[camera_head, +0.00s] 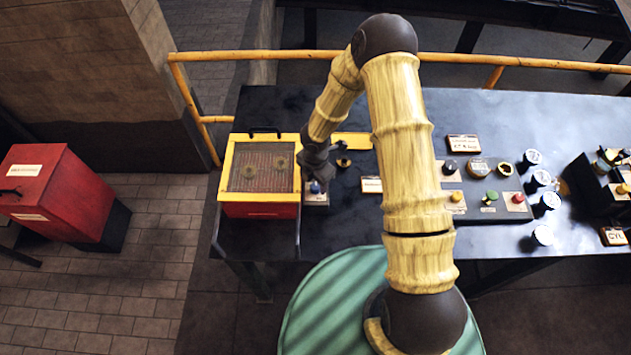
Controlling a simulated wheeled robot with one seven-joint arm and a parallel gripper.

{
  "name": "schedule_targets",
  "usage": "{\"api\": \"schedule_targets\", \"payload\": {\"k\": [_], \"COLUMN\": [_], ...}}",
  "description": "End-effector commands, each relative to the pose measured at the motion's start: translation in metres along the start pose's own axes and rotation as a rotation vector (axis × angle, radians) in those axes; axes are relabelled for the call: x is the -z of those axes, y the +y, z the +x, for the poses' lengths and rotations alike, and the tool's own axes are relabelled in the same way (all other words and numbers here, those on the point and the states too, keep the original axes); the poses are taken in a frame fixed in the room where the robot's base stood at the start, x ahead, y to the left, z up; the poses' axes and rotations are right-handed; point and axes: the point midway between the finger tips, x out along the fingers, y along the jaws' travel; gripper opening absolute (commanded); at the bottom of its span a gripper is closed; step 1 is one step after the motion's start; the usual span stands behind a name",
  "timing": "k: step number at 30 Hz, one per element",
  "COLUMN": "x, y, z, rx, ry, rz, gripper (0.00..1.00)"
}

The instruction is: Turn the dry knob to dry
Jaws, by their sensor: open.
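My gripper (317,174) points down at the right side of a yellow-framed red box (260,211). It is open, and its fingertips are close above or around a small blue knob (315,188) on a pale plate. I cannot tell whether they touch it. A dark round knob with a brassy base (344,162) sits just right of my gripper. The labels are too small to read, so I cannot tell which one is the dry knob or where it points.
The black table (280,100) also carries a panel of coloured knobs (488,196), several round gauges (541,178) and a dark unit at the right edge. A red bin (50,190) stands on the floor at left. A yellow rail (460,58) runs behind.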

Motion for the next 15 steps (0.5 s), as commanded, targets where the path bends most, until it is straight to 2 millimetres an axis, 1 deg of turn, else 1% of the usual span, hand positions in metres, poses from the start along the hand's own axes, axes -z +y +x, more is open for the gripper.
{"api": "schedule_targets", "payload": {"k": [3,6,14,15], "x": [0.0,0.0,0.0,0.0], "y": [0.0,0.0,0.0,0.0], "z": [0.012,0.017,0.018,0.018], "rx": [0.001,0.0,-0.001,-0.001], "ry": [0.0,-0.001,-0.001,-0.001], "rz": [-0.001,0.001,0.001,0.001], "gripper": [0.52,0.52,0.52,0.45]}}
